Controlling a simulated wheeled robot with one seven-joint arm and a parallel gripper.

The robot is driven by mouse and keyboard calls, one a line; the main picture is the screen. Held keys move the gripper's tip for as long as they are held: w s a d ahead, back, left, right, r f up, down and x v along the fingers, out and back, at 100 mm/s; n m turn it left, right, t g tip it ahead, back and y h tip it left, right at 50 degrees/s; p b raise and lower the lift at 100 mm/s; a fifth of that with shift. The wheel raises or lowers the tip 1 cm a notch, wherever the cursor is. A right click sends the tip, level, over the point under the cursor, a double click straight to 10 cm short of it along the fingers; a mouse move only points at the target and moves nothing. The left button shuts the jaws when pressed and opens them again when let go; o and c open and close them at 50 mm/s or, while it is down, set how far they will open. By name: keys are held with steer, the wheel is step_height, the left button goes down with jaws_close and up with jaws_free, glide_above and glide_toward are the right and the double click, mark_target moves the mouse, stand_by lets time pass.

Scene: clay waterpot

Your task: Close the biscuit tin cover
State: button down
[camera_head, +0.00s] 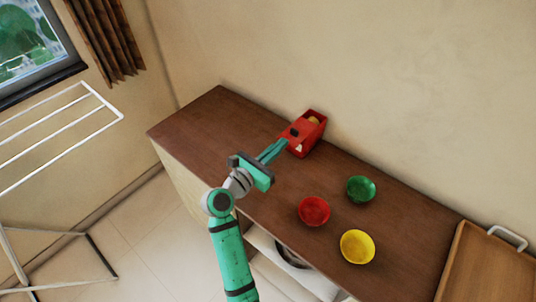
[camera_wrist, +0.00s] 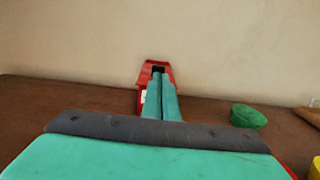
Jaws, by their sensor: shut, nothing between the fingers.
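The red biscuit tin (camera_head: 305,135) stands near the back of the brown counter, close to the wall. Its top shows an opening with something yellowish-tan inside (camera_head: 314,121) and a dark spot on the near part. My gripper (camera_head: 285,143) reaches across the counter to the tin's near left side, fingers together and empty. In the wrist view the fingers (camera_wrist: 162,80) point at the tin (camera_wrist: 155,66) and hide much of it. I cannot tell whether the fingertips touch it. The exact position of the cover is hard to make out.
A green bowl (camera_head: 361,189), a red bowl (camera_head: 314,211) and a yellow bowl (camera_head: 357,246) stand on the counter (camera_head: 205,122) right of my arm. A wooden tray (camera_head: 490,265) lies at the far right. The counter left of the tin is clear. A white drying rack (camera_head: 60,130) stands at the left.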

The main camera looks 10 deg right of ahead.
mark_target(294, 133)
steer(key=shift+x, duration=1.2)
steer(key=shift+w+d, duration=0.3)
steer(key=shift+w, duration=0.15)
steer(key=shift+d, duration=0.2)
